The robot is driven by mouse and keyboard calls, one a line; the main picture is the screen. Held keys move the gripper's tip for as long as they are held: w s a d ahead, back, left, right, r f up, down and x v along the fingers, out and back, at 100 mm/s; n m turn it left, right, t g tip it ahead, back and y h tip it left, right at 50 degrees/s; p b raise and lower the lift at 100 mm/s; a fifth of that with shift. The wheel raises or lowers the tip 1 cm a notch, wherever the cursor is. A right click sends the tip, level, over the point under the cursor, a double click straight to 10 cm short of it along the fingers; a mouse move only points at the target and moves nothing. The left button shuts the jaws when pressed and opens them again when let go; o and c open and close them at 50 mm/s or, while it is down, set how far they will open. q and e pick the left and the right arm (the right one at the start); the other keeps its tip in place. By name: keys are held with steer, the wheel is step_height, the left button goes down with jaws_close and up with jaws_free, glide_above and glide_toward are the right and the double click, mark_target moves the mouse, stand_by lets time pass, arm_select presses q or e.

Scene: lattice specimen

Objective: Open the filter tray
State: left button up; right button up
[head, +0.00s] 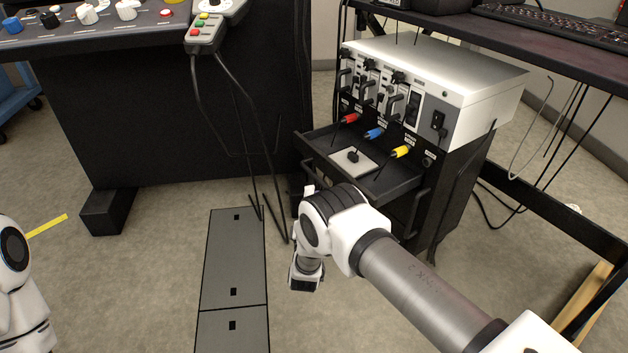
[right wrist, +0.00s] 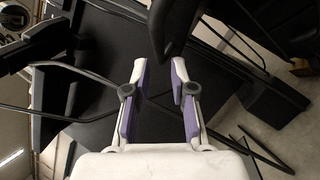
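A black tray (head: 312,143) juts out from the front of the black-and-white instrument cabinet (head: 462,90). A pale plate (head: 352,160) with a small black plug lies in it. I cannot tell for sure whether this is the filter tray. My right arm crosses in front of the tray's lower part and hides some of the cabinet below it. My right gripper (right wrist: 157,72) is open in the right wrist view, its purple-padded fingers apart with nothing between them. A dark curved bar (right wrist: 160,30) is just beyond the fingertips. My left gripper is out of view; part of my left arm shows at lower left.
Red, blue and yellow connectors (head: 375,133) and several black handles are on the cabinet front. A control console (head: 100,25) with a hanging pendant (head: 204,30) and looping cables stands at left. A black desk (head: 540,50) is at right. Grey floor plates (head: 233,255) lie between them.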

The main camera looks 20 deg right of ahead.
steer(key=v, duration=0.5)
steer(key=shift+s+a, duration=0.1)
steer(key=shift+s, duration=0.1)
steer(key=s+d+f+m+g+y+p, duration=0.45)
steer(key=s+f+m+g+y, duration=0.3)
steer(key=s+f+g, duration=0.35)
steer(key=s+a+r+m+g+y+p, duration=0.1)
steer(key=s+r+m+g+p, duration=0.3)
steer(key=s, duration=1.1)
steer(key=s+a+r+m+g+y+b, duration=0.15)
steer(key=s+m+g, duration=0.5)
steer(key=s, duration=0.85)
step_height(320, 180, up, 37)
steer(key=w+t+p, duration=0.1)
steer(key=p, duration=3.7)
steer(key=shift+w+f, duration=0.15)
steer(key=shift+f, duration=0.05)
